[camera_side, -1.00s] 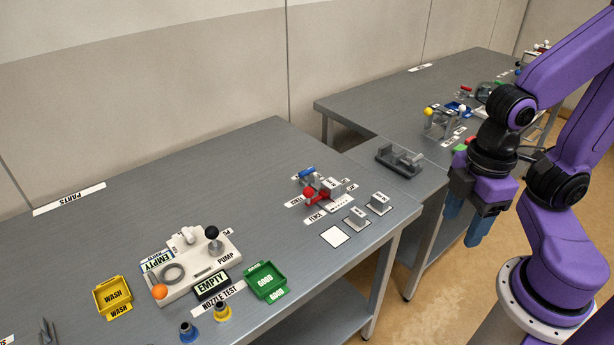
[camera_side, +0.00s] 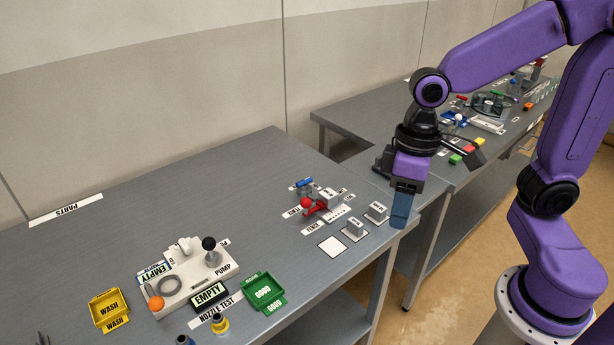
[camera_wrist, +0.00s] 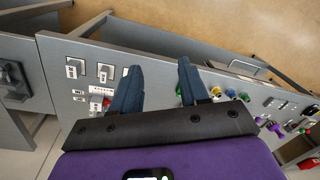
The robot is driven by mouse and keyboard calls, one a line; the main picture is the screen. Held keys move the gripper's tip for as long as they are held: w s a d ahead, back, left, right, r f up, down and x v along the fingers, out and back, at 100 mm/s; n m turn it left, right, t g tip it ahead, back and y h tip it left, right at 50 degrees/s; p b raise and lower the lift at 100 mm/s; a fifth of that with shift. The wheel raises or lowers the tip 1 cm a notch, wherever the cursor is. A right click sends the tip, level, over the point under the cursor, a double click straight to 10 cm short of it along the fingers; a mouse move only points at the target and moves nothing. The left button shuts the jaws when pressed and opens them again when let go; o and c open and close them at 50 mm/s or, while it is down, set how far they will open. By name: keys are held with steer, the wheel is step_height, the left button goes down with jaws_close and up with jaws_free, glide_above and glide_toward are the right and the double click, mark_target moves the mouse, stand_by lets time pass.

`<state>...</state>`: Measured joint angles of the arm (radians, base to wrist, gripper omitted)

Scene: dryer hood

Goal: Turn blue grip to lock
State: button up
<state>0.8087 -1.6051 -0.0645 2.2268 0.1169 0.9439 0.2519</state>
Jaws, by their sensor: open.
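The blue grip (camera_side: 304,183) lies on a small grey and white fixture near the right end of the near bench, behind a red lever with a red ball (camera_side: 310,204). My gripper (camera_side: 402,208) hangs with fingers pointing down near the bench's right edge, to the right of the fixture and apart from it. In the wrist view my two blue fingers (camera_wrist: 160,65) are spread with nothing between them. The red lever (camera_wrist: 106,102) shows there beside the left finger. I cannot make out the blue grip in that view.
Two grey blocks (camera_side: 354,228) stand between the fixture and my gripper. A white square (camera_side: 332,246) lies in front. A pump unit (camera_side: 190,273), yellow tray (camera_side: 109,308) and green tray (camera_side: 263,290) are further left. The bench behind the fixture is clear.

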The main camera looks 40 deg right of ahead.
steer(key=w+m+y, duration=0.1)
steer(key=w+m, duration=0.5)
steer(key=w, duration=0.5)
steer(key=m+t+y, duration=0.2)
steer(key=m+t, duration=0.1)
steer(key=m, duration=1.4)
glide_above(305, 180)
steer(key=s+d, duration=0.3)
steer(key=d, duration=0.4)
step_height(305, 180, down, 5)
steer(key=x, duration=1.1)
steer(key=s+x, duration=0.1)
steer(key=x, duration=0.4)
steer(key=shift+w+a+f, duration=0.1)
steer(key=shift+a+f, duration=0.25)
steer(key=shift+f, duration=0.05)
jaws_close()
